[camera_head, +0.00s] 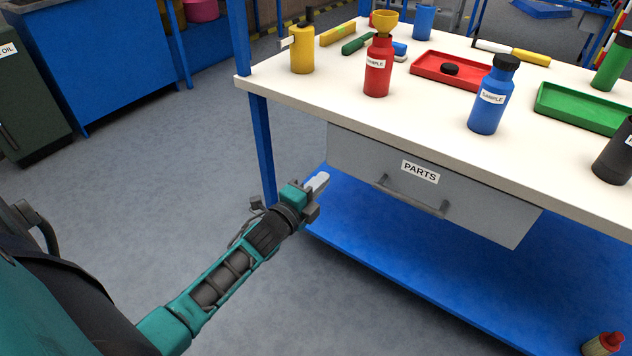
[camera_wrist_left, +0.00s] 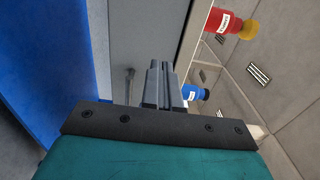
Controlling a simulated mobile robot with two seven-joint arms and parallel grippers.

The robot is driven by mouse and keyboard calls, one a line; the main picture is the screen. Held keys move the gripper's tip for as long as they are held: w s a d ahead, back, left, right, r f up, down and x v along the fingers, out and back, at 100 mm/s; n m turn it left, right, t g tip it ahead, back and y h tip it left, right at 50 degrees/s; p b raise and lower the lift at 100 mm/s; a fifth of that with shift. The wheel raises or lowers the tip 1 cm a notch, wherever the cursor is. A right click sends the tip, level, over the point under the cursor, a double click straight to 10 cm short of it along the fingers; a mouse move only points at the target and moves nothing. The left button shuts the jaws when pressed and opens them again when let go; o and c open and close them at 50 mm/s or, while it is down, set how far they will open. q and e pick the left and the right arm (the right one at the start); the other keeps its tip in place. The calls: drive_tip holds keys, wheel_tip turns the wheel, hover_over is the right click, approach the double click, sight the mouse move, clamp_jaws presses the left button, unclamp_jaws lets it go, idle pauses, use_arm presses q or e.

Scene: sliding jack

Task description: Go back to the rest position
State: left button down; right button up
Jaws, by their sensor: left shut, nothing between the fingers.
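My left gripper (camera_head: 318,184) is shut and empty. In the head view it is below the table top's edge, left of the grey drawer (camera_head: 350,155) marked PARTS, apart from the drawer's handle (camera_head: 410,198). In the left wrist view the shut fingers (camera_wrist_left: 162,85) point toward the drawer front (camera_wrist_left: 135,40), with the handle (camera_wrist_left: 128,85) to their left. My right gripper does not show in either view.
The white workbench (camera_head: 440,110) carries a red bottle (camera_head: 377,75) with a yellow funnel, a blue bottle (camera_head: 487,105), a yellow container (camera_head: 302,58), a red tray (camera_head: 430,72) and a green tray (camera_head: 570,108). A blue lower shelf (camera_head: 420,270) lies beneath. Floor left of the bench is clear.

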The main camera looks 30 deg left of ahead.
use_arm(q)
drive_tip(key=s+d+f+n+g+h, duration=0.15)
drive_tip(key=s+d+n+g, duration=0.25)
drive_tip(key=s+d+n, duration=0.5)
drive_tip(key=s+d+f+n+g+h, duration=0.1)
drive_tip(key=s+d+f+n+g, duration=0.2)
drive_tip(key=s+d+n, duration=0.6)
drive_tip(key=s+a+r+m+p, duration=0.1)
drive_tip(key=a+r+p, duration=0.1)
drive_tip(key=r+p, duration=0.2)
drive_tip(key=s+a+r+m+y+p, duration=0.1)
drive_tip(key=s+a+r+p, duration=0.1)
drive_tip(key=p, duration=0.6)
drive_tip(key=shift+a+r+p, duration=0.35)
drive_tip(key=shift+a+r, duration=0.15)
drive_tip(key=shift+r, duration=0.45)
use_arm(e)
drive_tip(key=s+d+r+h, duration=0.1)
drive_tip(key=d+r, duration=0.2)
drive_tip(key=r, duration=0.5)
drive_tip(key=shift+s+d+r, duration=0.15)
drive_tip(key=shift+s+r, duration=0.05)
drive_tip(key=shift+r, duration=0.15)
